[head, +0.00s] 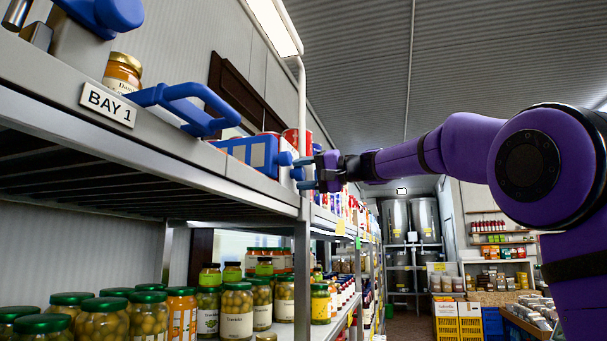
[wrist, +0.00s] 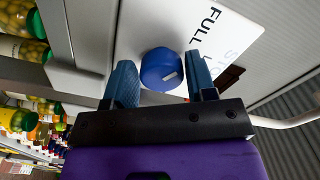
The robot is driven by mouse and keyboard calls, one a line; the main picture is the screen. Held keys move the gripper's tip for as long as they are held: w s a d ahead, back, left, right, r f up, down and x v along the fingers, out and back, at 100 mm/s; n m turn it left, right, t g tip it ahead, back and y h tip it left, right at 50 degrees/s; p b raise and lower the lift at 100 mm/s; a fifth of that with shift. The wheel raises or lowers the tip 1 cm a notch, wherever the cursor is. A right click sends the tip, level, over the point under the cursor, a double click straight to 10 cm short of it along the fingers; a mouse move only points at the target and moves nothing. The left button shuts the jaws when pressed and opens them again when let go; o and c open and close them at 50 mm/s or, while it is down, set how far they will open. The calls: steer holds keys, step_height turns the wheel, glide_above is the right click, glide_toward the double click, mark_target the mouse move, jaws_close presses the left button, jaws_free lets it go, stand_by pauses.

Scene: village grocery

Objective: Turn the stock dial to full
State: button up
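The stock dial (wrist: 160,66) is a round blue knob with a short white mark, on a white plate (wrist: 148,28) in the wrist view. The word FULL (wrist: 203,25) is printed on the plate, with more lettering beside it that is partly cut off. The white mark sits on the lower right of the knob's face. My gripper (wrist: 163,82) is open, with one blue finger on each side of the dial and a visible gap on both sides.
A shelf (head: 255,184) marked BAY 1 (head: 108,104) runs along the left, with a blue handled item (head: 185,105) and a blue box (head: 250,152) at its edge. Green-lidded jars (head: 236,312) fill the lower shelf. The aisle to the right is open.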

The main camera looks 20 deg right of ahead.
steer(key=shift+o, duration=1)
steer(key=v, duration=1)
steer(key=shift+s+d, duration=0.2)
steer(key=shift+d, duration=0.15)
steer(key=s+a+f+m+g+h, duration=0.1)
steer(key=s+a+f+g+h, duration=0.2)
steer(key=s+f, duration=0.55)
steer(key=s+a+f+g+h, duration=0.1)
steer(key=s+a+f+h, duration=0.35)
steer(key=f, duration=0.75)
steer(key=s+d+f+n+h, duration=0.1)
steer(key=s+d+f+h, duration=0.1)
steer(key=s+f, duration=0.7)
steer(key=s+d+f+n+g+h, duration=0.1)
steer(key=s+d+f+h, duration=0.2)
steer(key=s+f, duration=0.6)
step_height(320, 180, down, 2)
steer(key=shift+s+d+f+h, duration=0.25)
steer(key=shift+d+h, duration=0.05)
steer(key=shift+h, duration=0.75)
